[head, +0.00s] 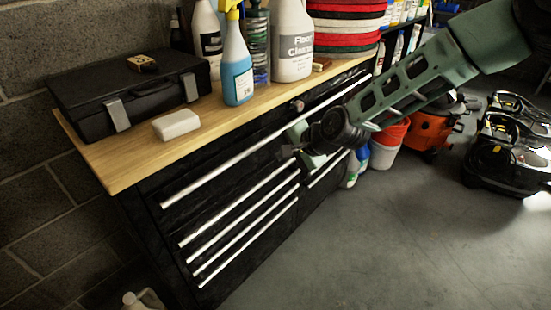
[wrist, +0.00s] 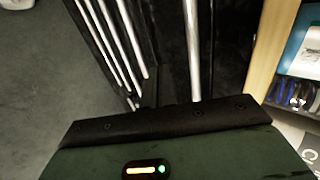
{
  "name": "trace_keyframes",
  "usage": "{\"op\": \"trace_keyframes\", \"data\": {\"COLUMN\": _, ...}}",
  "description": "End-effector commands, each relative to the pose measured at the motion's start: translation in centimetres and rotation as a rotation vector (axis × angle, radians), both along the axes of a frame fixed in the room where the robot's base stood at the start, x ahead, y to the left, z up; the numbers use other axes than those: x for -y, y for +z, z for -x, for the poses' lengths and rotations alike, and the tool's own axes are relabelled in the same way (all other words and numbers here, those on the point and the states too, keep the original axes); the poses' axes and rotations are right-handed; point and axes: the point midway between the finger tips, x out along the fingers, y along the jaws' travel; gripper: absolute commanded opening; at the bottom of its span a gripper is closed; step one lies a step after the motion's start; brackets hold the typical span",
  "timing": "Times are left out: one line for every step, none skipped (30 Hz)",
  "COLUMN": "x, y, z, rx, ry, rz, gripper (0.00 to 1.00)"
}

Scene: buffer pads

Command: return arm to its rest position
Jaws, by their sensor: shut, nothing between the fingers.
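My green and black arm reaches in from the upper right in the head view. My gripper (head: 292,147) is at its lower left end, in front of the black drawer cabinet (head: 235,195) and below the worktop edge. It is shut and holds nothing. In the wrist view, my dark green gripper housing with a small lit indicator fills the bottom, and the fingertips are hidden. The stack of red, white and black buffer pads (head: 345,28) stands on the wooden worktop (head: 140,160), behind the arm and apart from the gripper.
A black case (head: 125,95), a white block (head: 176,124), a blue spray bottle (head: 237,65) and a floor cleaner jug (head: 292,45) stand on the worktop. A red bucket (head: 392,133), an orange machine (head: 430,130) and black equipment (head: 505,160) stand on the right.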

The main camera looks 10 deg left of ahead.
Motion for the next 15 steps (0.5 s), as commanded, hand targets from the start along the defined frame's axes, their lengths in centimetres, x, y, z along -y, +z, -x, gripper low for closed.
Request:
{"op": "trace_keyframes", "data": {"x": 0.5, "y": 0.5, "z": 0.3, "rx": 0.001, "ry": -0.001, "rz": 0.0, "gripper": 0.0}}
{"op": "trace_keyframes", "data": {"x": 0.8, "y": 0.8, "z": 0.4, "rx": 0.001, "ry": -0.001, "rz": 0.0, "gripper": 0.0}}
{"op": "trace_keyframes", "data": {"x": 1.0, "y": 1.0, "z": 0.6, "rx": 0.001, "ry": -0.001, "rz": 0.0, "gripper": 0.0}}
{"op": "trace_keyframes", "data": {"x": 1.1, "y": 1.2, "z": 0.8, "rx": 0.0, "ry": 0.0, "rz": 0.0, "gripper": 0.0}}
{"op": "trace_keyframes", "data": {"x": 1.2, "y": 1.4, "z": 0.9, "rx": 0.0, "ry": 0.0, "rz": 0.0, "gripper": 0.0}}
{"op": "trace_keyframes", "data": {"x": 1.4, "y": 1.5, "z": 1.0, "rx": -0.001, "ry": 0.001, "rz": 0.0, "gripper": 0.0}}
{"op": "trace_keyframes", "data": {"x": 1.4, "y": 1.6, "z": 1.1, "rx": -0.001, "ry": 0.001, "rz": 0.0, "gripper": 0.0}}
{"op": "trace_keyframes", "data": {"x": 1.5, "y": 1.7, "z": 1.1, "rx": -0.001, "ry": 0.001, "rz": 0.0, "gripper": 0.0}}
{"op": "trace_keyframes", "data": {"x": 1.5, "y": 1.7, "z": 1.1, "rx": -0.001, "ry": 0.001, "rz": 0.0, "gripper": 0.0}}
{"op": "trace_keyframes", "data": {"x": 1.6, "y": 1.8, "z": 1.2, "rx": -0.001, "ry": 0.001, "rz": 0.0, "gripper": 0.0}}
{"op": "trace_keyframes", "data": {"x": 1.6, "y": 1.8, "z": 1.2, "rx": -0.001, "ry": 0.001, "rz": 0.0, "gripper": 0.0}}
{"op": "trace_keyframes", "data": {"x": 1.5, "y": 2.1, "z": 1.6, "rx": 0.002, "ry": 0.016, "rz": 0.011, "gripper": 0.0}}
{"op": "trace_keyframes", "data": {"x": 1.4, "y": 2.4, "z": 2.1, "rx": 0.006, "ry": 0.035, "rz": 0.026, "gripper": 0.0}}
{"op": "trace_keyframes", "data": {"x": 1.4, "y": 2.9, "z": 2.8, "rx": 0.012, "ry": 0.062, "rz": 0.047, "gripper": 0.0}}
{"op": "trace_keyframes", "data": {"x": 1.4, "y": 3.5, "z": 4.0, "rx": 0.019, "ry": 0.106, "rz": 0.083, "gripper": 0.0}}
